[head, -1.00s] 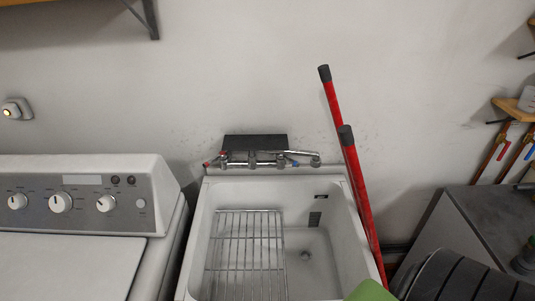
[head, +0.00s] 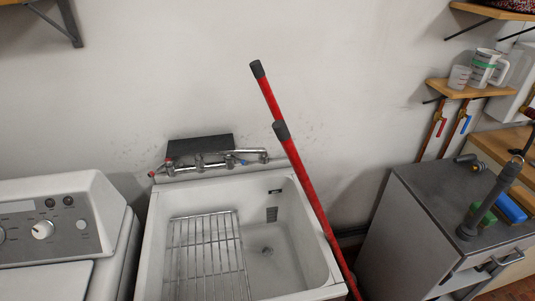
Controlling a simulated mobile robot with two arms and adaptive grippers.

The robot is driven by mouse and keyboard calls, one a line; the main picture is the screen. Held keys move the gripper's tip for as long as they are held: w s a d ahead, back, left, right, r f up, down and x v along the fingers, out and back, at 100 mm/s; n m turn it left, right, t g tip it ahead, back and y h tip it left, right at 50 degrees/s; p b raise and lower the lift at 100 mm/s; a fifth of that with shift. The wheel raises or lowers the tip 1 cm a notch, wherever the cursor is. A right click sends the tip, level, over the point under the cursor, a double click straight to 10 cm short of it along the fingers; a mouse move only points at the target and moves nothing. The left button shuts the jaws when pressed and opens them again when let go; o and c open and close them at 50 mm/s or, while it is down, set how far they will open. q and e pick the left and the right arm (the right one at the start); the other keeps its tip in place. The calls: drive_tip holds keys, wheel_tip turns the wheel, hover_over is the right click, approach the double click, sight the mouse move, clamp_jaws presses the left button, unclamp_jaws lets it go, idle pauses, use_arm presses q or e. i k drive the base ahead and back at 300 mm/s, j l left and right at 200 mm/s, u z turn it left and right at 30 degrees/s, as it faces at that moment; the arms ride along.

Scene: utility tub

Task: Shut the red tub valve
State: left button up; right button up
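A chrome faucet (head: 215,161) is mounted at the back rim of the white utility tub (head: 322,262). A small red-tipped handle (head: 152,174) shows at the faucet's left end, with another small red mark just above it. A small blue part shows at its right. On the wall at the far right, a red lever (head: 441,127) sits on a copper-coloured pipe under a shelf, beside a pipe with a blue lever (head: 465,124). I cannot tell from here whether any valve is open or shut. Neither of my grippers is in view.
Two red poles (head: 306,185) with dark tips lean across the tub's right side. A wire rack (head: 207,255) lies in the tub. A white washer (head: 50,230) stands left. A grey cabinet (head: 400,235) stands right, with several items on top.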

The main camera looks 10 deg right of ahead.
sight(444, 119)
drive_tip(key=k+l+z, duration=0.15)
drive_tip(key=l, duration=0.45)
drive_tip(key=l+z, duration=0.1)
drive_tip(key=l, duration=0.5)
drive_tip(key=i+l+z, duration=0.15)
drive_tip(key=l, duration=0.2)
drive_tip(key=i+l+z, duration=0.15)
drive_tip(key=l, duration=0.2)
drive_tip(key=i+l+z, duration=0.15)
drive_tip(key=i+z, duration=0.2)
drive_tip(key=i, duration=0.5)
drive_tip(key=l+u, duration=0.15)
drive_tip(key=l, duration=0.5)
drive_tip(key=k, duration=0.05)
